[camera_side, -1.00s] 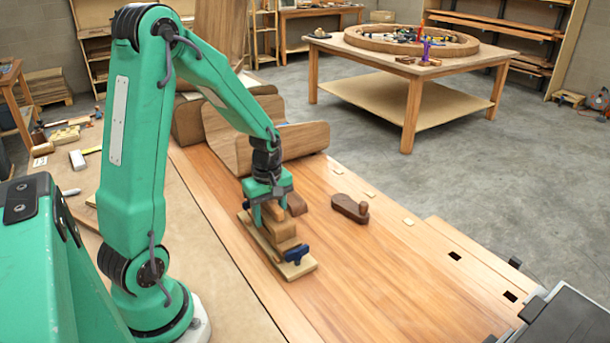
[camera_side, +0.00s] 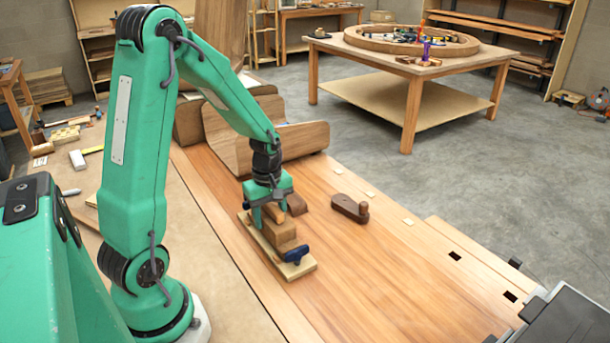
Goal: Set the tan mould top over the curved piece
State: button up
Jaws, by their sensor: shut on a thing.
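My gripper (camera_side: 270,218) points down over the near part of the bench and is shut on the tan mould top (camera_side: 273,211), whose wooden end shows between and beside the fingers. Below it a wooden mould block (camera_side: 281,236) stands on a pale baseboard (camera_side: 298,270). The held top is low, right at the block; I cannot tell whether they touch. The curved piece cannot be made out; the fingers and the wooden parts cover that spot. A blue clamp (camera_side: 294,254) sits at the near end of the baseboard.
A dark wooden hand plane (camera_side: 350,208) lies on the bench to the right. Curved wooden panels (camera_side: 285,140) stand behind my gripper. The bench top (camera_side: 400,270) is clear at the right front. A table (camera_side: 420,65) stands farther back.

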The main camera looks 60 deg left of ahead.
jog(key=shift+f, duration=0.55)
dwell(0.8)
jog(key=o, duration=1.3)
jog(key=shift+c, duration=0.2)
jog(key=shift+o, duration=0.4)
jog(key=o, duration=0.3)
jog(key=shift+r, duration=0.15)
jog(key=shift+r, duration=3.85)
